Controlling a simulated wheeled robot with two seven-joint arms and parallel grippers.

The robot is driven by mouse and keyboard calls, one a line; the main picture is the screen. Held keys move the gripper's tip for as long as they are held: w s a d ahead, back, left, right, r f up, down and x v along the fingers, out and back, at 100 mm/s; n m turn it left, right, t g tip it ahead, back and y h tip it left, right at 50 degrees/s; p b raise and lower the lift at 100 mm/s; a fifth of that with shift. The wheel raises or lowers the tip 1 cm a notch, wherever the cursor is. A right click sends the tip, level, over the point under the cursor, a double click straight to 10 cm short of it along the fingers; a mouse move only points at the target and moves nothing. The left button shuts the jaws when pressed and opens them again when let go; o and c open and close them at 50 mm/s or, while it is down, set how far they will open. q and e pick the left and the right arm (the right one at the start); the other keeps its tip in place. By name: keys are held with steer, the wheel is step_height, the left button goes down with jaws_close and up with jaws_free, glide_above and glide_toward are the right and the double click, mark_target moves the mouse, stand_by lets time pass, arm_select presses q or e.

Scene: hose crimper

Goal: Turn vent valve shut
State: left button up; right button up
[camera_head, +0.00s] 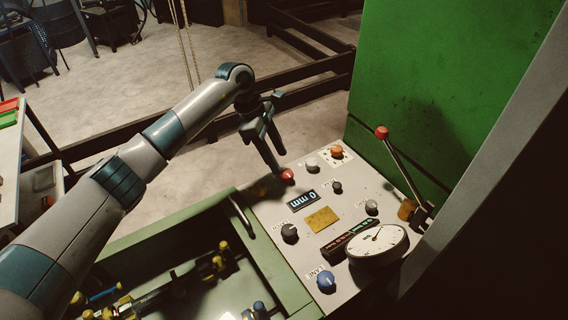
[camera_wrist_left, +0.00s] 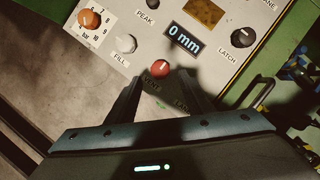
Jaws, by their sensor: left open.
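The vent valve is a small red knob (camera_head: 288,175) near the far left edge of the grey control panel (camera_head: 352,192). In the left wrist view the red knob (camera_wrist_left: 160,68) shows a short pale mark, and a "VENT" label lies just below it. My left gripper (camera_head: 274,158) points down at the knob from above. In the left wrist view my left gripper (camera_wrist_left: 160,82) is open, with a finger to each side and the knob just beyond the tips. I cannot tell whether a finger touches it. My right gripper is not in view.
The panel also holds an orange selector (camera_head: 337,151), a grey fill knob (camera_head: 312,165), a "0 mm" display (camera_head: 303,200), a black latch knob (camera_head: 290,233), a blue knob (camera_head: 326,281) and a gauge (camera_head: 378,243). A red-tipped lever (camera_head: 382,132) rises at right beside the green machine (camera_head: 450,80).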

mark_target(286, 173)
arm_select(q)
steer(key=p+x, duration=0.1)
steer(key=x, duration=0.4)
steer(key=shift+f+p, duration=0.3)
steer(key=shift+p, duration=0.05)
steer(key=c, duration=1)
